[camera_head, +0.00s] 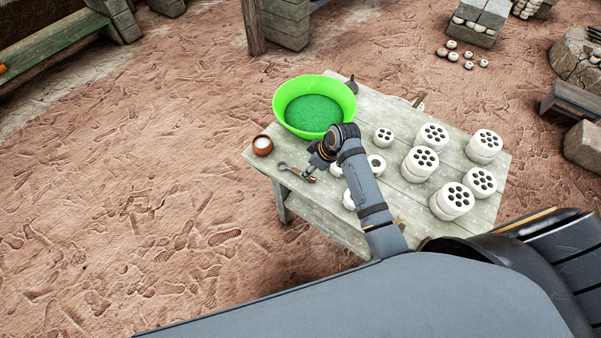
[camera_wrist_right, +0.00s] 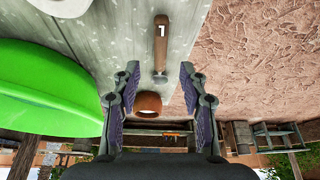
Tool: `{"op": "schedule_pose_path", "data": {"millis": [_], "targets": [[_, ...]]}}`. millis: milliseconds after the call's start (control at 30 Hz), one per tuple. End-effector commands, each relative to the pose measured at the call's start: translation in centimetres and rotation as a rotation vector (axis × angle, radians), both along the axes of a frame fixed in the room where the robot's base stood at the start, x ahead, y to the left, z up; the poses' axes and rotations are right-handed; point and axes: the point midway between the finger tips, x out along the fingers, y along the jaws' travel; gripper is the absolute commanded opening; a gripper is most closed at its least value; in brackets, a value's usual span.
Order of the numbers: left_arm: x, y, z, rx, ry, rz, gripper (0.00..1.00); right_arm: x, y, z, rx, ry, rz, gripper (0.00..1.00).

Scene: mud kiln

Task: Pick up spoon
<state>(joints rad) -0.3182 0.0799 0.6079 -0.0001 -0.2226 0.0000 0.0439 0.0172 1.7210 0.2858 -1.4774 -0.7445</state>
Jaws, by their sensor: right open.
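The spoon (camera_head: 284,166) lies on the wooden table near its left front edge, with a metal bowl end and a brown handle that reaches to my right gripper (camera_head: 309,170). In the right wrist view the spoon's brown handle (camera_wrist_right: 162,40) carries a white mark like a "1", and its metal part points toward the brown cup. My right gripper (camera_wrist_right: 160,95) is open and empty, its two fingers apart to either side of the spoon's line. The spoon appears beyond the fingertips, not gripped. My left gripper is not in view.
On the table (camera_head: 400,185) stand a green basin (camera_head: 316,83), a small brown cup (camera_head: 262,145) with white contents, and several white cylinders with holes (camera_head: 418,163). The green basin (camera_wrist_right: 45,85) is close beside one finger. Open ground lies left of the table.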

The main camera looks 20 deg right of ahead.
Motion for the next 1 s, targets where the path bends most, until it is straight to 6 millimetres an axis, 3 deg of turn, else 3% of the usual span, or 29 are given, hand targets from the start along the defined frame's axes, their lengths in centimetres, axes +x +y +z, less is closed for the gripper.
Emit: {"op": "schedule_pose_path", "data": {"millis": [167, 300, 500, 733, 1000], "targets": [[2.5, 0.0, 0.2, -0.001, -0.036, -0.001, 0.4, 0.2, 0.2, -0.5, -0.001, -0.001, 0.0, 0.43], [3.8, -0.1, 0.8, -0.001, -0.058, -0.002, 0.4, 0.9, 1.1, -2.2, 0.002, 0.001, 0.0, 0.43], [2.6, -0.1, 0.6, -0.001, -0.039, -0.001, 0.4, 1.7, 1.9, -4.7, -0.001, -0.001, 0.0, 0.43], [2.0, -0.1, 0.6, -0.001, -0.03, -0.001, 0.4, 1.8, 1.9, -4.9, -0.001, -0.002, -0.001, 0.43], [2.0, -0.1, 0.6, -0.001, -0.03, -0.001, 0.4, 1.7, 1.9, -4.9, -0.001, -0.001, -0.002, 0.08]]}}
